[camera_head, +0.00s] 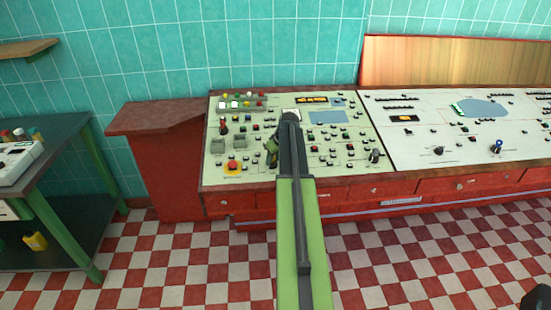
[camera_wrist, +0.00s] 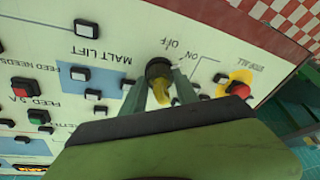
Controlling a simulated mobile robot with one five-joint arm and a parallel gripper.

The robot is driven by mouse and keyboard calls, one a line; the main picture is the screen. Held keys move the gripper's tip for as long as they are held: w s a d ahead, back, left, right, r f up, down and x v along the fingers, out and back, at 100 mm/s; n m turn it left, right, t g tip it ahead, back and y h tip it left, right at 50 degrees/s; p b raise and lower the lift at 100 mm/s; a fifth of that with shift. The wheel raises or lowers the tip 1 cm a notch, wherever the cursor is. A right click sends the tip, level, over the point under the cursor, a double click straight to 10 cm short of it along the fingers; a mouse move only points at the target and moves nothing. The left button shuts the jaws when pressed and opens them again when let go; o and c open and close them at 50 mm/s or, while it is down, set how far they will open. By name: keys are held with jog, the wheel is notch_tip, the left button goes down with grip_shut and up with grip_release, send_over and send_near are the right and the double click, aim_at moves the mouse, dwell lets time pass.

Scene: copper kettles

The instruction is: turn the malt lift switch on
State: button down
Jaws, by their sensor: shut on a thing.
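The malt lift switch (camera_wrist: 158,69) is a dark round knob with a yellow grip on the pale panel. In the wrist view it sits by the upside-down words MALT LIFT, with OFF above it and ON to its right. My gripper (camera_wrist: 163,92) is shut on this switch, with a finger on each side of the yellow grip. The fingers partly hide the knob, so I cannot tell which mark it points to.
A red button on a yellow base (camera_wrist: 239,89) is close to the right of the switch; it also shows in the head view (camera_head: 233,167). Several push buttons (camera_wrist: 87,27) surround the switch. A green-framed table (camera_head: 85,150) stands at the left. The checkered floor in front is clear.

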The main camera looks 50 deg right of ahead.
jog(key=shift+a+m, duration=0.1)
jog(key=shift+m, duration=0.2)
dwell(0.4)
jog(key=c, duration=0.9)
grip_release()
jog(key=shift+w+f, duration=0.1)
jog(key=shift+r+p, duration=0.5)
jog(key=p+v, duration=1.5)
jog(key=v, duration=0.1)
jog(key=shift+s+r, duration=0.25)
